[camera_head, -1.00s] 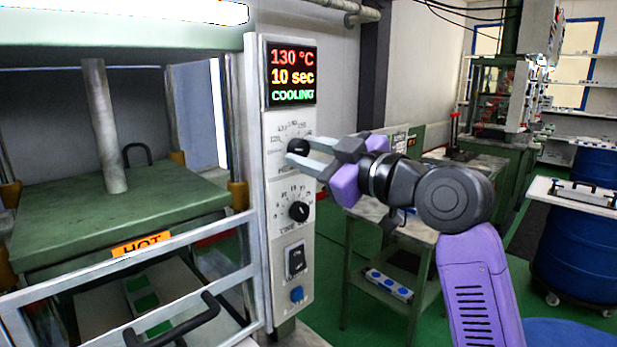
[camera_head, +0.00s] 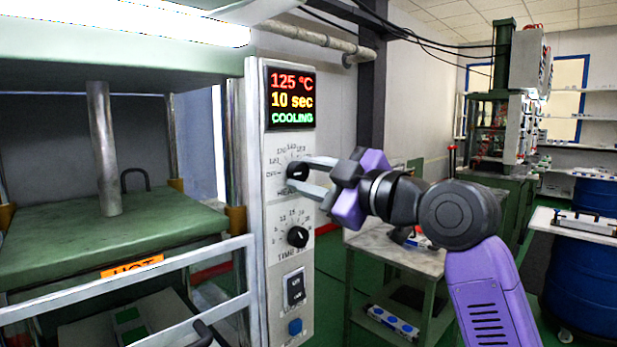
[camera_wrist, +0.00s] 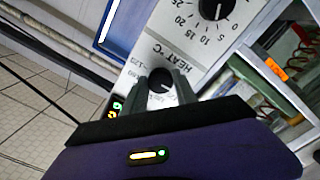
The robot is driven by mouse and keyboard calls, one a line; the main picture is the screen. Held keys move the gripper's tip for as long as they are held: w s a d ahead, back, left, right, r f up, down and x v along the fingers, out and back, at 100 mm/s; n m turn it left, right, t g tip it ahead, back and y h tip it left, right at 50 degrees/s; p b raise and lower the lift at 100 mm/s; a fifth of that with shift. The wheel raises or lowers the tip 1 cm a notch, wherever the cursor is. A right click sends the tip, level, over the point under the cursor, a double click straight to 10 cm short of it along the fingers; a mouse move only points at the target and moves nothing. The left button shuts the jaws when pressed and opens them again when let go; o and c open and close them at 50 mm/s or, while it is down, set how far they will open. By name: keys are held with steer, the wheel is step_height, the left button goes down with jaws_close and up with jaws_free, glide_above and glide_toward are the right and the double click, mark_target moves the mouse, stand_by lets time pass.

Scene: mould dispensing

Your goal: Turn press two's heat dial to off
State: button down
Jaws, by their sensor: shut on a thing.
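The heat dial (camera_head: 297,172) is a black round knob with a white mark, on the pale control panel (camera_head: 277,232) of the press at left. My gripper (camera_head: 299,174) is shut on the heat dial, one finger above it and one below. In the wrist view the dial (camera_wrist: 160,81) sits between the two grey fingers, beside the upside-down HEAT °C lettering. The fingers partly hide the scale, and I cannot clearly read the dial's setting. The display (camera_head: 292,98) reads 125 °C, 10 sec, COOLING.
Below the heat dial are the time dial (camera_head: 297,237), a black rocker switch (camera_head: 295,289) and a blue button (camera_head: 295,327). A HOT label (camera_head: 132,266) marks the press's green lower plate. A small table (camera_head: 385,251) stands behind my arm, with blue drums (camera_head: 580,262) at right.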

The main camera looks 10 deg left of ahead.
steer(key=c, duration=1)
jaws_free()
steer(key=shift+o, duration=0.2)
steer(key=v, duration=0.7)
steer(key=shift+s+d+b, duration=0.25)
steer(key=shift+d+b, duration=0.1)
steer(key=shift+b, duration=0.1)
